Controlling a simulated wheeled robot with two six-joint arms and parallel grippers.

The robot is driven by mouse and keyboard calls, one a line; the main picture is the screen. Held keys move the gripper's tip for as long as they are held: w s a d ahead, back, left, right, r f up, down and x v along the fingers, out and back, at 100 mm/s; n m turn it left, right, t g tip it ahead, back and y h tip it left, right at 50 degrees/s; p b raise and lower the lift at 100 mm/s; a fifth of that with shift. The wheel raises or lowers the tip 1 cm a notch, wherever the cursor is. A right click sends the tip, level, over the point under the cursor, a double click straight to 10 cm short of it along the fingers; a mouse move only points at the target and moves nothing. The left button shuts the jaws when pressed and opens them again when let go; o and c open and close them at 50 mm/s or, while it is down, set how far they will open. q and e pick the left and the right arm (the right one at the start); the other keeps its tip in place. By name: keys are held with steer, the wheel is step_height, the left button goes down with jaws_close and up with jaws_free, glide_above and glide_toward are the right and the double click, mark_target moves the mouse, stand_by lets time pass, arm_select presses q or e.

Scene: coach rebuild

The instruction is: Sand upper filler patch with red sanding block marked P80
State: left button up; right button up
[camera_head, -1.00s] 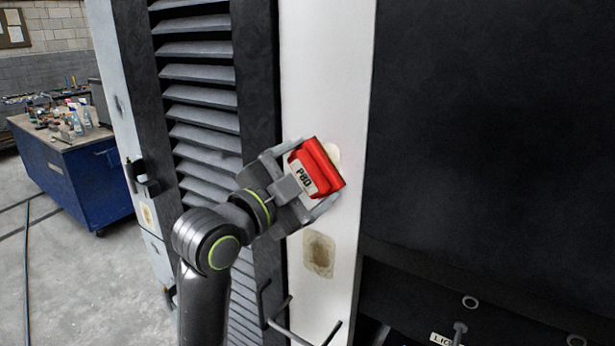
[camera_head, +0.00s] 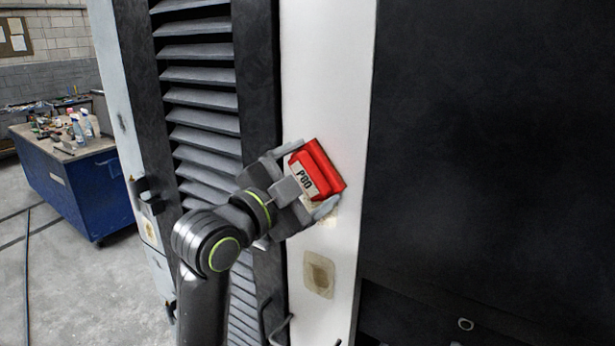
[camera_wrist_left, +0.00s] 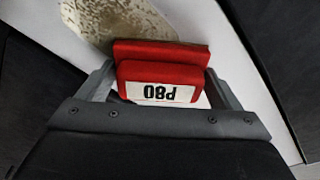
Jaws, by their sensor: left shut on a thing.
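The red sanding block marked P80 (camera_head: 327,168) is held between the fingers of my left gripper (camera_head: 309,178), in front of the pale upright panel. In the left wrist view the block (camera_wrist_left: 160,55) sits between both fingers with its label upside down. The upper filler patch is mostly hidden behind the block in the head view; a small beige edge shows below it. In the left wrist view the mottled beige patch (camera_wrist_left: 122,20) shows just beyond the block. I cannot tell whether the block touches it. My right gripper is not in view.
A lower filler patch (camera_head: 319,274) is on the same panel below the block. A dark louvred grille (camera_head: 201,90) stands to the left and a large black panel (camera_head: 490,140) to the right. A blue workbench (camera_head: 75,190) with bottles stands at the far left.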

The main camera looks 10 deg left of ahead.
arm_select(q)
steer(key=shift+f+b, duration=4.45)
steer(key=shift+f, duration=1.05)
steer(key=shift+w, duration=0.1)
steer(key=shift+r, duration=0.15)
step_height(320, 180, up, 11)
steer(key=p, duration=1)
glide_above(321, 222)
steer(key=v, duration=0.4)
steer(key=shift+w+r, duration=0.15)
steer(key=shift+r, duration=0.15)
steer(key=shift+f+b, duration=5.05)
steer(key=shift+f, duration=0.7)
steer(key=shift+r, duration=0.1)
